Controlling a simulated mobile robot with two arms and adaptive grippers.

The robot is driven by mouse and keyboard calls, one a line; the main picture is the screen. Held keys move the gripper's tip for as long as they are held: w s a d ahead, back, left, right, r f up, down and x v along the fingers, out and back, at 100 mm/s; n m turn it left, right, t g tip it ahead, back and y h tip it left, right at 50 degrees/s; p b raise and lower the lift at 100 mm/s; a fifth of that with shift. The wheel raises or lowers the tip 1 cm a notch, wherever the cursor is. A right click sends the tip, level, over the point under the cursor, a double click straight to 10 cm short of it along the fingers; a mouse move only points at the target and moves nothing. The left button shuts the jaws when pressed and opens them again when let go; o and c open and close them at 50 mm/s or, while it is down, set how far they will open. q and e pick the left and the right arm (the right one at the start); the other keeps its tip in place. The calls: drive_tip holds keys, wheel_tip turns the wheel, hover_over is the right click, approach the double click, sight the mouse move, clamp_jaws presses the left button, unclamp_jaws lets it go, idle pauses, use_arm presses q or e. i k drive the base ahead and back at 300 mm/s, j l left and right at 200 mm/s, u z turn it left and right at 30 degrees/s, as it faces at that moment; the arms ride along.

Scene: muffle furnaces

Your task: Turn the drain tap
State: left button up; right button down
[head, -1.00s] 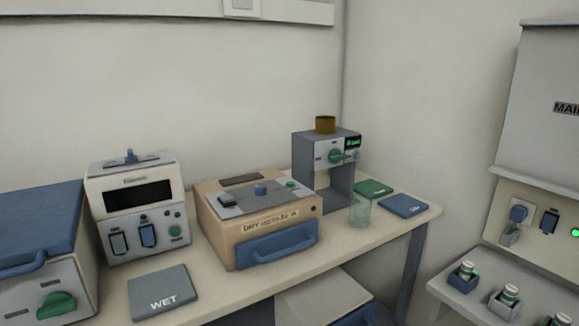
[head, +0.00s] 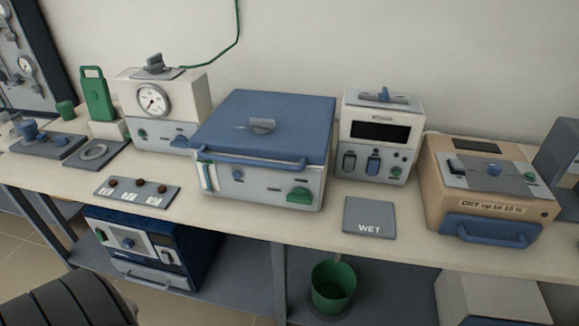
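A green tap-like handle (head: 299,195) sits low on the right of the front of a white box with a blue lid (head: 265,120). It lies roughly level; no label on it can be read, so I cannot tell for sure that it is the drain tap. A green bucket (head: 333,288) stands on the lower shelf, below and a little right of this handle. Neither of my grippers is in view.
A grey WET plate (head: 369,216) lies right of the lidded box. A white unit (head: 379,137) and a tan DRY box (head: 487,190) stand further right. A gauge unit (head: 159,105) is left. A blue furnace-like unit (head: 130,247) sits below the bench (head: 235,222).

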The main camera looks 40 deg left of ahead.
sight(299, 194)
drive_tip(key=j+u, duration=0.2)
drive_tip(key=u, duration=0.2)
drive_tip(key=j+u, duration=0.2)
drive_tip(key=u, duration=0.15)
